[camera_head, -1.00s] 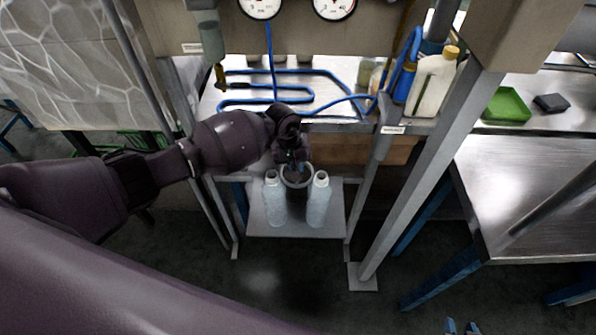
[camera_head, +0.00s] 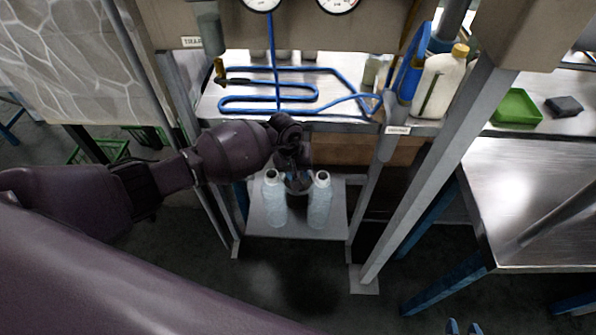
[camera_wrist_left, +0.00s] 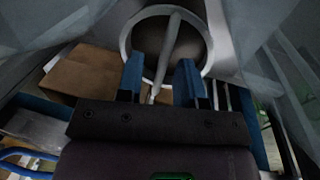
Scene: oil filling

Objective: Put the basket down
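The basket (camera_head: 297,189) is a grey round container with a thin bar handle. In the head view it is low between and slightly behind two clear bottles, at the shelf; its base is hidden. In the left wrist view its round rim (camera_wrist_left: 207,62) and bar handle (camera_wrist_left: 167,50) show. My left gripper (camera_head: 296,172) is directly above the basket, partly covering it. Its blue fingers (camera_wrist_left: 160,82) stand apart on either side of the handle, with gaps visible. My right gripper (camera_head: 463,327) shows only as two separated blue fingertips at the bottom edge.
The two bottles (camera_head: 274,205) (camera_head: 319,204) stand on the low grey shelf (camera_head: 296,230). Frame posts rise on both sides. Above is a worktop with blue tubing (camera_head: 270,108) and a white jug (camera_head: 436,85). A metal table (camera_head: 525,200) stands right.

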